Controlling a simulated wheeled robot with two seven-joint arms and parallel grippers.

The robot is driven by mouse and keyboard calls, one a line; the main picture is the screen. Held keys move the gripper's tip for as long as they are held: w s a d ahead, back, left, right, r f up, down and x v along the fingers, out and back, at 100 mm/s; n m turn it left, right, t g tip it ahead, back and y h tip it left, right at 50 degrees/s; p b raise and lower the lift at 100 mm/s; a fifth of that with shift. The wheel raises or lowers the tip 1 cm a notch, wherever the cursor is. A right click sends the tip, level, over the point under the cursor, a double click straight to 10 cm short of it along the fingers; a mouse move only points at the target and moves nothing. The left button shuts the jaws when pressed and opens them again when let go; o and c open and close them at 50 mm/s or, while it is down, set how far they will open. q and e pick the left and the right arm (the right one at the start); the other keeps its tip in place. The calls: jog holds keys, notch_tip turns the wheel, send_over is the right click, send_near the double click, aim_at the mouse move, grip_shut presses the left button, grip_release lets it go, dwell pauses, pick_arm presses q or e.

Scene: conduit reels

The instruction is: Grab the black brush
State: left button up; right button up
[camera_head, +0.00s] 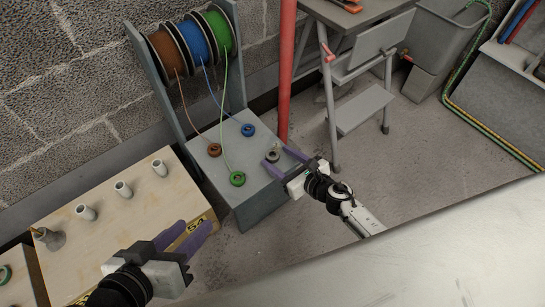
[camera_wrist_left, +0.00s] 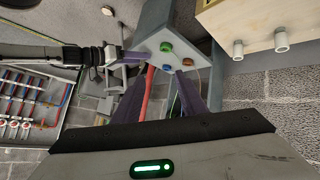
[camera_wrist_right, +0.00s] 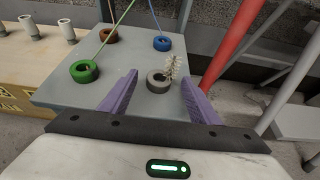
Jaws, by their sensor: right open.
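A small pale bristly piece (camera_wrist_right: 172,68) stands at a grey ring (camera_wrist_right: 158,81) on the grey bench top; it may be the brush, but I see no clearly black brush. The grey ring also shows in the head view (camera_head: 272,156). My right gripper (camera_head: 284,163) is open and empty at the bench's right edge. In its wrist view, its purple fingers (camera_wrist_right: 160,88) are spread to either side of the ring, in front of it.
Green (camera_head: 237,178), brown (camera_head: 214,150) and blue (camera_head: 248,130) rings lie on the bench, below reels of matching cable (camera_head: 194,40). The wooden box (camera_head: 110,245) bears several white pipe stubs. A red pipe (camera_head: 285,70) and a step stool (camera_head: 360,108) stand behind.

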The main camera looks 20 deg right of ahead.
jog(key=shift+x, duration=0.95)
jog(key=shift+c, duration=0.4)
jog(key=c, duration=1)
